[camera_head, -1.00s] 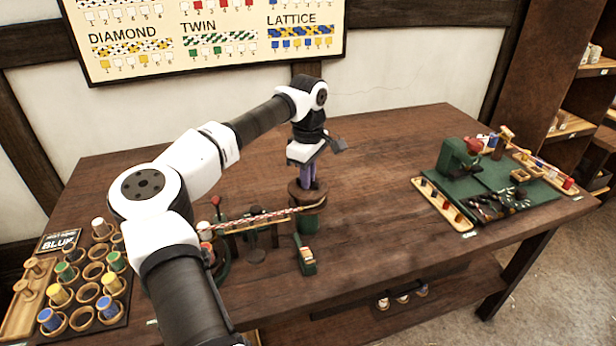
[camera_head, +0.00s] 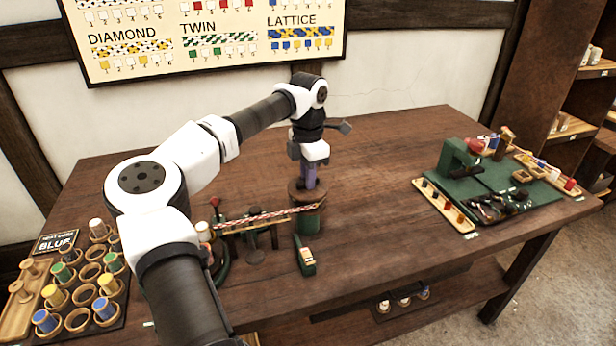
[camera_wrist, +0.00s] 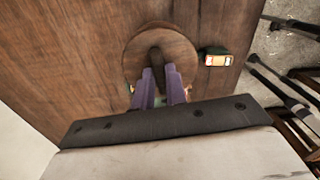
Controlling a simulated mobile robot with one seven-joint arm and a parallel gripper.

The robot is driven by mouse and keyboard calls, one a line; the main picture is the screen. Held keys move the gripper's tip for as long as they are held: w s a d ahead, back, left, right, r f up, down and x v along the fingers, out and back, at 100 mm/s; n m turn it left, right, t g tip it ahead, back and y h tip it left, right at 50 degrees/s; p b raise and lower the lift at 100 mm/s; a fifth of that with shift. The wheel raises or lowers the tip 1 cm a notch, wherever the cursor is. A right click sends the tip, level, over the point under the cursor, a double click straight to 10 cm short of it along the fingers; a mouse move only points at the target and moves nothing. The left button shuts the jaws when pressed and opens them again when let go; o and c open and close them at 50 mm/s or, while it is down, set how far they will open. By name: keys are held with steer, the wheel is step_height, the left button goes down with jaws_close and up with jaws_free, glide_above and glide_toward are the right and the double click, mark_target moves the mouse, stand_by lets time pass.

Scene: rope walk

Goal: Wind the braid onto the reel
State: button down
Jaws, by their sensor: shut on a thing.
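The reel (camera_head: 308,216) stands upright on the bench, with a round brown wooden top and a green body. Its wooden top (camera_wrist: 180,55) also shows in the wrist view. My gripper (camera_head: 309,184) points down over the reel's top. In the wrist view its purple fingers (camera_wrist: 164,80) are shut on a dark crank handle (camera_wrist: 156,62) on the reel top. The red and white braid (camera_head: 262,218) runs from the green stand (camera_head: 217,236) at the left to the reel's side. How much braid is on the reel cannot be told.
A small green tool (camera_head: 305,256) lies in front of the reel. A bobbin rack (camera_head: 85,285) stands at the left. A green mat (camera_head: 505,180) with a press (camera_head: 457,160) and trays is at the right. The bench between is clear.

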steer(key=n, duration=0.3)
steer(key=shift+n+b, duration=0.3)
steer(key=shift+n, duration=1.9)
steer(key=c, duration=1.4)
jaws_free()
steer(key=shift+b, duration=0.3)
steer(key=shift+c, duration=0.2)
step_height(320, 180, up, 14)
steer(key=b, duration=0.1)
